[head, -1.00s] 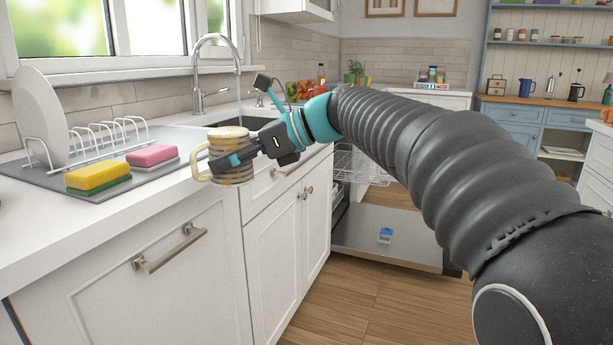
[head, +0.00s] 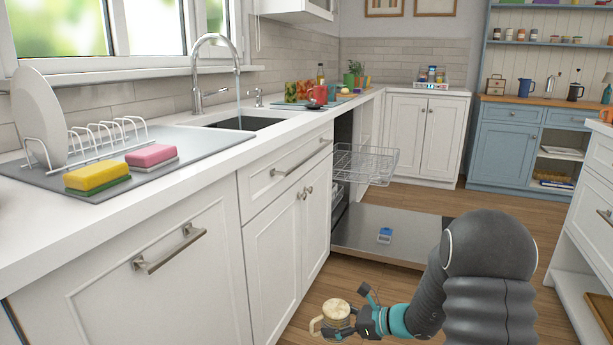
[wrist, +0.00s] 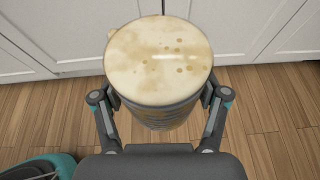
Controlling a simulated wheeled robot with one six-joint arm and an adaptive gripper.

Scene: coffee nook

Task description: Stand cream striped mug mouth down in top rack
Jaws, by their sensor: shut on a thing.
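The cream striped mug (head: 336,311) is in my gripper (head: 350,328), low over the wooden floor in front of the white cabinets. Its handle points left in the head view. In the wrist view the mug (wrist: 160,62) turns a round, cream, brown-spotted face to the camera. No hollow shows in that face, and the far end is hidden. The two fingers close on the mug's sides. The top rack (head: 366,165), a wire basket, is pulled out of the dishwasher and looks empty. It stands well above and beyond my gripper.
Cabinet fronts (head: 280,230) border the floor on the left. The counter holds a sink (head: 248,123), dish rack (head: 105,140) and sponges (head: 97,176). Floor (head: 370,282) before the door is clear.

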